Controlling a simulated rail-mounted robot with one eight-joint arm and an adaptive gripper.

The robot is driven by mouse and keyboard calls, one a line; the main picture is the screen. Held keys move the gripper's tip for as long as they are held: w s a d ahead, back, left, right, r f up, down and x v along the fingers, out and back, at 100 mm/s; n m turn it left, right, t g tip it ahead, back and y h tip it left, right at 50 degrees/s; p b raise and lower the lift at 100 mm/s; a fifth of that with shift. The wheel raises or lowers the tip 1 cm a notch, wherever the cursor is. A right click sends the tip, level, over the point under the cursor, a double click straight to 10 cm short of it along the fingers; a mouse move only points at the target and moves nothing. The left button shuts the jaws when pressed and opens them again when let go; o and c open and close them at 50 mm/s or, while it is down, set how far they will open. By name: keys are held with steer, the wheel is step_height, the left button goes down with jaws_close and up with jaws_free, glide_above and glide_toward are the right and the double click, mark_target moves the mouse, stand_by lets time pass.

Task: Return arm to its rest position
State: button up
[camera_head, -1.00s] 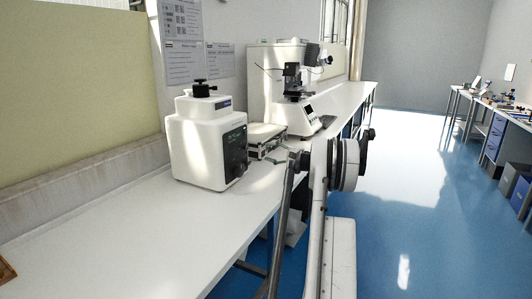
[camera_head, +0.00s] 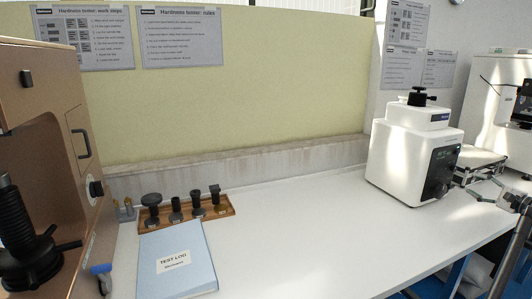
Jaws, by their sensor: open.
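My gripper (camera_head: 463,181) is at the right edge of the head view, in front of the white tabletop tester (camera_head: 413,155) and beside its dark front panel. Its fingers are small in the picture and stand apart, with nothing seen between them. My arm reaches in from the lower right corner, and most of it is cut off by the frame. I cannot tell whether the fingertips touch the white tester.
A brown tester (camera_head: 45,130) stands at the left. A blue test log (camera_head: 175,275) and a wooden tray (camera_head: 228,211) with several dark parts lie near it. A silver-edged case (camera_head: 482,158) sits behind my gripper. The white bench (camera_head: 310,225) is clear in the middle.

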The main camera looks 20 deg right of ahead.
steer(key=w+a+r+n+g+y+p, duration=0.15)
steer(key=w+a+r, duration=0.3)
steer(key=a, duration=0.75)
steer(key=w+a+r+n+g+b, duration=0.1)
steer(key=w+a+r+n+g, duration=0.3)
steer(key=a, duration=0.7)
steer(key=w+a+r+n+g+y+p, duration=0.15)
steer(key=w+a, duration=0.35)
steer(key=a, duration=0.7)
steer(key=s+a+r+n+g+h+p, duration=0.1)
steer(key=s+a+n+g, duration=0.15)
steer(key=s+a, duration=0.9)
steer(key=s+a+r+n+g+h, duration=0.15)
steer(key=a+n, duration=0.25)
steer(key=a, duration=1.7)
steer(key=s+a+f+n+h, duration=0.1)
steer(key=s+a+f+n, duration=0.2)
steer(key=s, duration=0.6)
steer(key=s+a+f+n+h+p, duration=0.1)
steer(key=s+a+f+n, duration=0.2)
steer(key=s, duration=0.7)
steer(key=shift+s+a+f, duration=0.2)
steer(key=shift+a+f, duration=1)
steer(key=shift+a, duration=0.9)
steer(key=shift+n, duration=0.25)
